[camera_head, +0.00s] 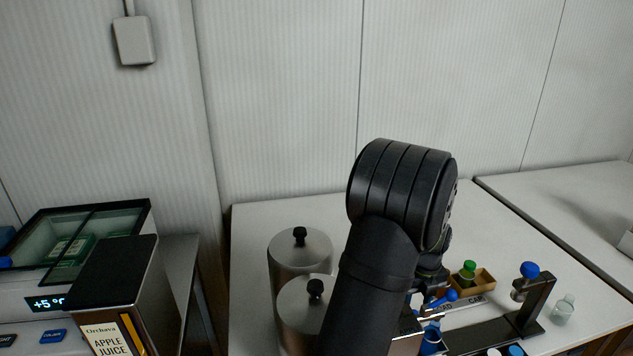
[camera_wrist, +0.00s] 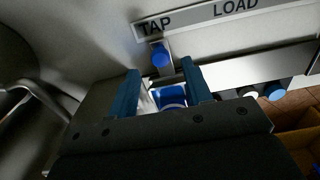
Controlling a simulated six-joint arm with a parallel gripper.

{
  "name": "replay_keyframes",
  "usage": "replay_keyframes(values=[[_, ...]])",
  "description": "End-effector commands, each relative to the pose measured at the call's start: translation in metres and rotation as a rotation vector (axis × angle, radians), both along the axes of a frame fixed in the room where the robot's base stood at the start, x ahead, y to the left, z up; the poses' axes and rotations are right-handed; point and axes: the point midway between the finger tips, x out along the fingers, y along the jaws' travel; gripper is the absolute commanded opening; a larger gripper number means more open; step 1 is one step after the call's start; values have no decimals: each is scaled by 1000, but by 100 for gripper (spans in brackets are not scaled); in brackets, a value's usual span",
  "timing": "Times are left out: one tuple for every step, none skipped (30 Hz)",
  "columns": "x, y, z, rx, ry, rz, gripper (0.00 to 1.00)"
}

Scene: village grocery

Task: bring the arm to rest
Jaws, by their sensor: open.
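My gripper (camera_wrist: 162,85) is open in the wrist view, with its two blue fingers apart. Between and just beyond the fingers are a blue-and-white item (camera_wrist: 172,97) and a blue knob or cap (camera_wrist: 160,56); I cannot tell whether the fingers touch either one. In the head view my black arm rises over the white counter (camera_head: 255,225) and bends down at its far end. The gripper is mostly hidden behind the arm there, with a bit of blue showing low at its right.
Two steel canisters (camera_head: 300,262) stand left of my arm. An apple juice dispenser (camera_head: 112,290) stands far left.

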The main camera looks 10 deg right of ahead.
Motion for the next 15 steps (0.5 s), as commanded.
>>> replay_keyframes(values=[[0, 0, -10, 2, 2, 0, 45], [-1, 1, -15, 3, 3, 0, 45], [0, 0, -21, 2, 2, 0, 45], [0, 0, -26, 2, 2, 0, 45], [0, 0, -30, 2, 2, 0, 45], [0, 0, -36, 1, 1, 0, 45], [0, 0, -39, 1, 1, 0, 45], [0, 0, -43, 1, 1, 0, 45], [0, -4, -43, -1, -1, -1, 45], [0, -8, -43, -1, -1, -1, 45], [0, -10, -42, -1, -1, -1, 45], [0, -12, -42, -1, -1, -1, 45], [1, -13, -42, -1, -1, 0, 45], [1, -14, -42, -1, -1, 0, 45], [1, -15, -42, -1, -1, 0, 45]])
